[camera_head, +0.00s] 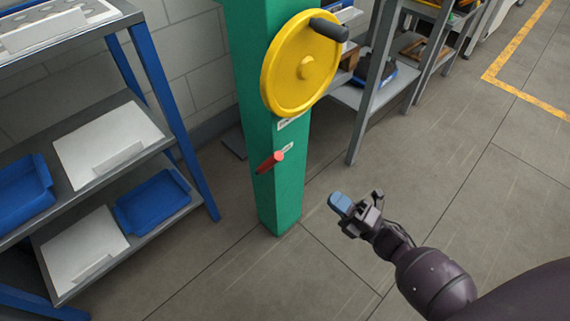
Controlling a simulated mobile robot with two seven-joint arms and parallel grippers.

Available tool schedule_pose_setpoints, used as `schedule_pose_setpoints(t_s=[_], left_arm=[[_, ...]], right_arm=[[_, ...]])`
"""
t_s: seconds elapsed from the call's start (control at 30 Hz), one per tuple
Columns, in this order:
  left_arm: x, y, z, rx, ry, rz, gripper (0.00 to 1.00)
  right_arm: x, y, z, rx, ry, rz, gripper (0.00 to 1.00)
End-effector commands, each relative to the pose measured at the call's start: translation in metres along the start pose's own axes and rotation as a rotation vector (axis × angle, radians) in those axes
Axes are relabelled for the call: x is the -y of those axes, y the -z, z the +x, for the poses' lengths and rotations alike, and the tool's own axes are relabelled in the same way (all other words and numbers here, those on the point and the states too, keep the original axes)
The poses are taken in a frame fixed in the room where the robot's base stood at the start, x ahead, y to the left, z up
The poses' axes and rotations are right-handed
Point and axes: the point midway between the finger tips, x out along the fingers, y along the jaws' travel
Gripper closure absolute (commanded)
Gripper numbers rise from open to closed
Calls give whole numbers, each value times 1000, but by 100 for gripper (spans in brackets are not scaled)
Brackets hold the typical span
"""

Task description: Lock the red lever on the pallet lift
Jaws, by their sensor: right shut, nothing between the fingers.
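The red lever (270,162) sits low on the front of the green column (281,199) of the pallet lift, tilted with one end lower left and the other upper right, beside a small pale label. A yellow handwheel (287,78) with a dark handle is mounted above it. My right gripper (340,204) is to the right of the column and lower than the lever, apart from both. Its blue-tipped fingers are shut with nothing between them. My left gripper is not in view.
A blue-framed shelf (186,125) with blue trays (153,198) and white panels stands left of the column. A grey rack (366,85) stands behind at the right. The floor around my right gripper is clear, with a yellow line (520,50) at the far right.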

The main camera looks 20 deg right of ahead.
Motion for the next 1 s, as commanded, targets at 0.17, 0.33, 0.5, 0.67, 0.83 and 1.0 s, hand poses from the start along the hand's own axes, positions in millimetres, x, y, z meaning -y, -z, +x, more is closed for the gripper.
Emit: schedule_pose_setpoints(t_s=[0.17, 0.33, 0.5, 0.67, 0.83, 1.0], left_arm=[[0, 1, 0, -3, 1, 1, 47], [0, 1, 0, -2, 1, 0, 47], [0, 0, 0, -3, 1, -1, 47], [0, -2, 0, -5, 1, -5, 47], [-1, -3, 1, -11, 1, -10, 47], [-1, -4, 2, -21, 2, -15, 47]], right_arm=[[-1, -1, 1, 0, -2, -2, 100], [-1, -1, 2, 0, -2, -1, 100], [0, 0, 14, 0, -1, 0, 100], [0, 0, 40, 0, -2, 0, 100], [0, 0, 70, -1, -2, 2, 100], [0, 0, 99, 0, -1, 2, 100]])
